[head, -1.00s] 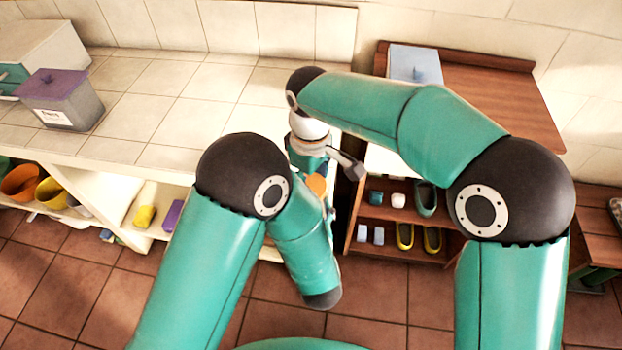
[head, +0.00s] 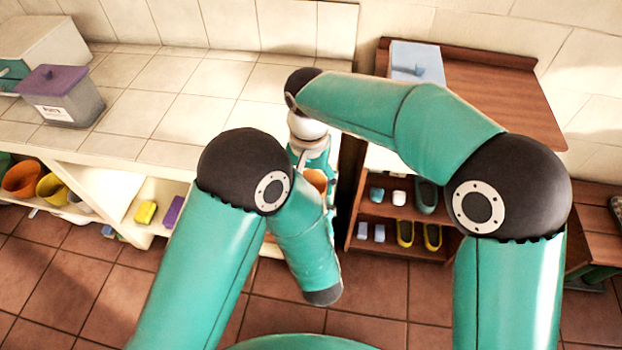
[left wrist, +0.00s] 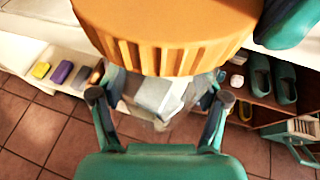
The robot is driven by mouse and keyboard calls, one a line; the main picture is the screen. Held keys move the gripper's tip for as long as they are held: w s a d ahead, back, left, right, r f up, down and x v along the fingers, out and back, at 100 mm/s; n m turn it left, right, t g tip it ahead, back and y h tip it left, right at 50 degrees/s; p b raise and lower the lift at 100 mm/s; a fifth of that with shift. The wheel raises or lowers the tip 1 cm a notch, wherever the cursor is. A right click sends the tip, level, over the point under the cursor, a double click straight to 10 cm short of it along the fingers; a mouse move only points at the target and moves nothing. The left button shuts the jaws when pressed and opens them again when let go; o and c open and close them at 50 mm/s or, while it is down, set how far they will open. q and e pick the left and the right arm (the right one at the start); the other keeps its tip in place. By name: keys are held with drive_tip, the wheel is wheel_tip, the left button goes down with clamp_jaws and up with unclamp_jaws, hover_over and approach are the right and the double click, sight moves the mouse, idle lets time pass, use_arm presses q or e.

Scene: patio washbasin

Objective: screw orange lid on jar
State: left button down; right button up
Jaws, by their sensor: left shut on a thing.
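The orange lid (left wrist: 165,35) fills the top of the left wrist view, its ribbed side facing me. It also shows small in the head view (head: 315,180), partly hidden by my left arm. Below it, between the fingers of my left gripper (left wrist: 160,105), is what looks like a clear jar (left wrist: 158,97) with pale grey pieces visible in it. My left gripper is shut on this jar. Whether the lid touches the jar rim I cannot tell. My right gripper (head: 314,160) points down above the lid in the head view; its fingertips are unclear.
A tiled counter (head: 170,100) runs along the wall, with a grey purple-lidded bin (head: 60,100) at left. A wooden shoe rack (head: 400,215) holds several shoes on the right, under a blue box (head: 415,62). Brick-coloured floor tiles lie open in front.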

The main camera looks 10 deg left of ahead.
drive_tip(key=m, duration=0.6)
drive_tip(key=shift+w+a, duration=0.1)
drive_tip(key=shift+a, duration=0.05)
drive_tip(key=o, duration=0.7)
drive_tip(key=shift+r, duration=2.3)
drive_tip(key=shift+c, duration=0.5)
